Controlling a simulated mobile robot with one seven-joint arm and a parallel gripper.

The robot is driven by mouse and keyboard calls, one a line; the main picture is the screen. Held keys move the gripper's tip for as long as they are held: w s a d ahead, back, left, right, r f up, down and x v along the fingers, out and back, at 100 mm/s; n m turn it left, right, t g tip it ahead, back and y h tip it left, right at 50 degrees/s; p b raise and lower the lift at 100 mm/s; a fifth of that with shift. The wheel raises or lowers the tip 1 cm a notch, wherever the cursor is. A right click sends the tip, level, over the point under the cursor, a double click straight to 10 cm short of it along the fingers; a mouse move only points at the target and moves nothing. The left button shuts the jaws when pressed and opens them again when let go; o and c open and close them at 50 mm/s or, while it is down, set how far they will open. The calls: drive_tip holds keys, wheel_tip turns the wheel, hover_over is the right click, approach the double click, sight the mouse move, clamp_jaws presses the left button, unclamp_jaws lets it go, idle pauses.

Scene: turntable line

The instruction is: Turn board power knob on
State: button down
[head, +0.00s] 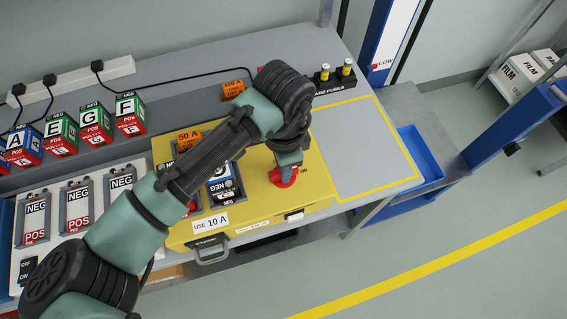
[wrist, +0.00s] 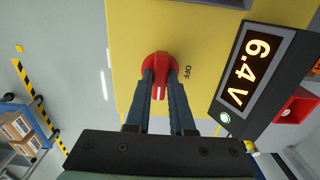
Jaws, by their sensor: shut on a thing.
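The red power knob (wrist: 158,63) sits on the face of the yellow board (wrist: 135,30). In the head view the knob (head: 282,179) shows under my gripper (head: 288,168), at the right part of the board (head: 318,196). In the wrist view my gripper (wrist: 160,82) has one finger on each side of the knob's grip and is shut on it. The knob's white mark points down the wrist picture, toward my gripper's base. An OFF label (wrist: 187,72) is printed right of the knob. The fingers hide part of the knob.
Spare fuses (head: 335,77) stand behind the board. A yellow-outlined clear area (head: 365,150) lies to its right. Labelled batteries (head: 92,126) stand at the left.

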drive_tip(key=shift+r, duration=0.1)
idle(0.3)
drive_tip(key=c, duration=0.8)
unclamp_jaws()
wheel_tip(320, 180, up, 13)
drive_tip(key=shift+f, duration=0.1)
